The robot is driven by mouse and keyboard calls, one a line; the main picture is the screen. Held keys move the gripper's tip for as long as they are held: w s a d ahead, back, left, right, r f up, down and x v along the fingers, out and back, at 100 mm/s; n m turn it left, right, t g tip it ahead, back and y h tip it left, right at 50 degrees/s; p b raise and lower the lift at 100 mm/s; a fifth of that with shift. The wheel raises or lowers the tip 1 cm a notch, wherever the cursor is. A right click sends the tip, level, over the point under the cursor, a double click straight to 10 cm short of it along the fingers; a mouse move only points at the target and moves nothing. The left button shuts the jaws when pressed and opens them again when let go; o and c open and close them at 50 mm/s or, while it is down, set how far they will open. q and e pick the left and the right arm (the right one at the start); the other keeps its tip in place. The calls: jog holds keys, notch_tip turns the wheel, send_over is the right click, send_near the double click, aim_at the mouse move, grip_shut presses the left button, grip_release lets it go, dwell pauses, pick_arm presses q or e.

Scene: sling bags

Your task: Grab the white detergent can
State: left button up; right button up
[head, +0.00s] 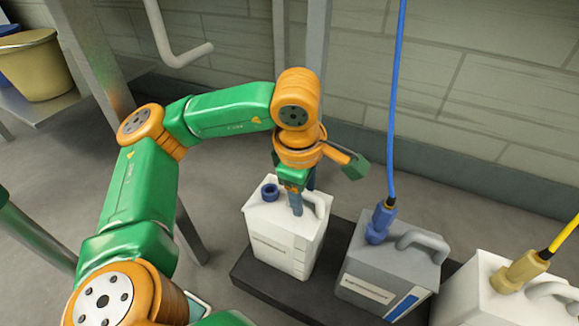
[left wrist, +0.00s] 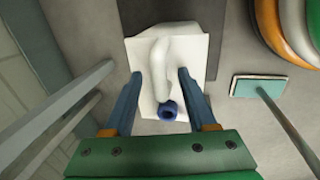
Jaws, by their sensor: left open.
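The white detergent can (head: 283,240) stands upright at the left end of a dark low platform. It has a blue cap, a moulded handle on top and a label on its front. My left gripper (head: 302,195) is above it, pointing down at the handle. In the left wrist view the can's white handle (left wrist: 155,70) lies between the two blue fingers of my left gripper (left wrist: 160,75), with a gap on each side. The fingers are open and the blue cap shows nearer the palm. My right gripper is not in view.
A grey can (head: 385,265) with a blue hose stands to the right, and another white can (head: 480,295) with a yellow hose is beyond it. The dark platform (head: 265,283) bears them. A metal post rises behind. A yellow bucket (head: 35,62) sits on a shelf at upper left.

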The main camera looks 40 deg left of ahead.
pick_arm(q)
jog(key=shift+f, duration=0.15)
jog(key=shift+c, duration=0.3)
grip_shut()
dwell(1.1)
